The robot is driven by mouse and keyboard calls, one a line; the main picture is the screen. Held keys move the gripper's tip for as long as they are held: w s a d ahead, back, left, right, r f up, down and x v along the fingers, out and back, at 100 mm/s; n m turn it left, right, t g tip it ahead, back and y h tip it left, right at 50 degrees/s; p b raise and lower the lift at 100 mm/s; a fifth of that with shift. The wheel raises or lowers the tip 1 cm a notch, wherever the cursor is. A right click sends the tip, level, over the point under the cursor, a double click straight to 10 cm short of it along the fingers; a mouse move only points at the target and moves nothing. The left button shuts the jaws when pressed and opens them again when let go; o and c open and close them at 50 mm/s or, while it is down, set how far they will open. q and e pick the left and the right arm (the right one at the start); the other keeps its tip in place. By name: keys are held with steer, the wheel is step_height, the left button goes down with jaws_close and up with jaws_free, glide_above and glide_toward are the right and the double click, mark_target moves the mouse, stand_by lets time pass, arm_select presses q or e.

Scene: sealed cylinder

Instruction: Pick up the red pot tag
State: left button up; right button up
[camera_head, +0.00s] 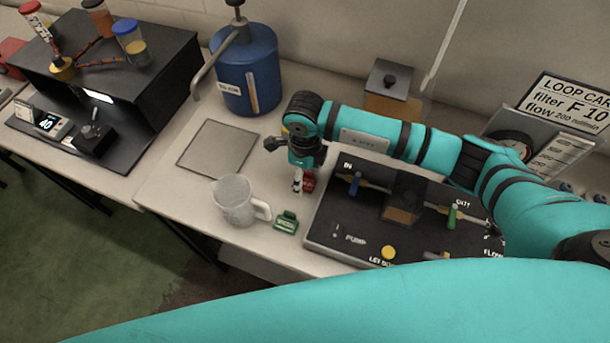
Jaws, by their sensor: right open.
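The red pot tag (309,184) shows as a small red patch on the table, partly hidden by my gripper. My right gripper (299,183) comes in from the right, points down and is open at the tag. I cannot tell whether its fingers are around the tag or only beside it. A green tag (286,222) stands closer to the table's front edge, apart from the gripper. My left gripper is not in view.
A clear jug (235,200) stands left of the green tag. The black pump panel (345,233) lies just right of the gripper. A blue container (247,72) stands behind, and a grey square plate (217,148) lies at the left with free table around it.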

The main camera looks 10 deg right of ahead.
mark_target(306, 182)
steer(key=shift+f, duration=0.9)
steer(key=c, duration=0.9)
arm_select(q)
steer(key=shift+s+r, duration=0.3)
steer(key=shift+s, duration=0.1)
arm_select(e)
steer(key=shift+w+r, duration=0.1)
steer(key=shift+r, duration=0.2)
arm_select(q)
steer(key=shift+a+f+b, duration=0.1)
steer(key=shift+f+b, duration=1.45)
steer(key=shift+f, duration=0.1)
arm_select(e)
steer(key=shift+d+r, duration=0.1)
steer(key=shift+r, duration=4.65)
